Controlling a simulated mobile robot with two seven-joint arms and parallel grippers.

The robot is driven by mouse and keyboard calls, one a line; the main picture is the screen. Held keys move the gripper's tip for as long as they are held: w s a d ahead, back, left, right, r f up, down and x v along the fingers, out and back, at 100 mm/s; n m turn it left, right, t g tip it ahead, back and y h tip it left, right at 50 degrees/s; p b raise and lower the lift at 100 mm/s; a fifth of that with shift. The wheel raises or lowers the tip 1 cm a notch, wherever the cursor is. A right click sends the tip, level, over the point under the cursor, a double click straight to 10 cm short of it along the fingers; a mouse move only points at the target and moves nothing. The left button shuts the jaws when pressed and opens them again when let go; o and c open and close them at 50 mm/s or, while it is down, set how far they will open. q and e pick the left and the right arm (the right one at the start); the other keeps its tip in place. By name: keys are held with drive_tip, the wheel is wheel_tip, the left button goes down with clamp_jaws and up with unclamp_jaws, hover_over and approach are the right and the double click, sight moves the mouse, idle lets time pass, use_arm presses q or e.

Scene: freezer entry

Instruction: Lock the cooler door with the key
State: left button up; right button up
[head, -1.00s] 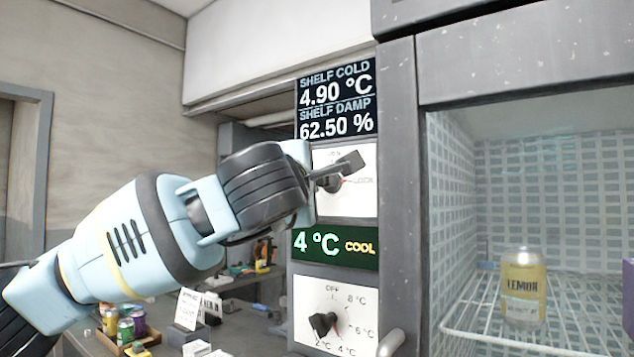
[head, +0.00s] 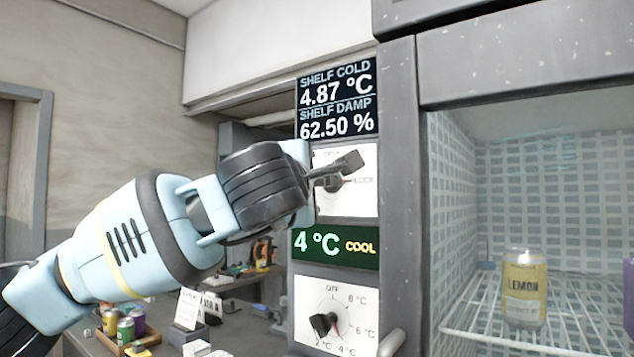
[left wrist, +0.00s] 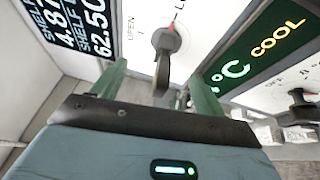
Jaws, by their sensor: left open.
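The white lock plate (head: 350,203), marked OPEN and LOCK, is on the grey panel beside the cooler. The grey key (left wrist: 166,42) stands out from its round lock in the left wrist view, with a red mark at its far side toward the LOCK lettering. My left gripper (left wrist: 158,82) is open, its greenish fingers on either side of the key's near end. I cannot tell whether they touch it. In the head view my left gripper (head: 322,178) is at the plate, and its wrist hides part of it. My right gripper is not in view.
The cooler (head: 480,90) is at right with a lemon can (head: 524,290) on a wire rack; I cannot tell whether glass covers it. A temperature dial (head: 325,324) and handle (head: 391,343) are below the lock. A cluttered counter (head: 245,310) lies behind my arm.

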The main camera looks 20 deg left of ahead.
use_arm(q)
drive_tip(key=shift+s, duration=0.2)
drive_tip(key=s+a, duration=0.3)
drive_tip(key=s, duration=0.5)
idle(2.0)
idle(0.6)
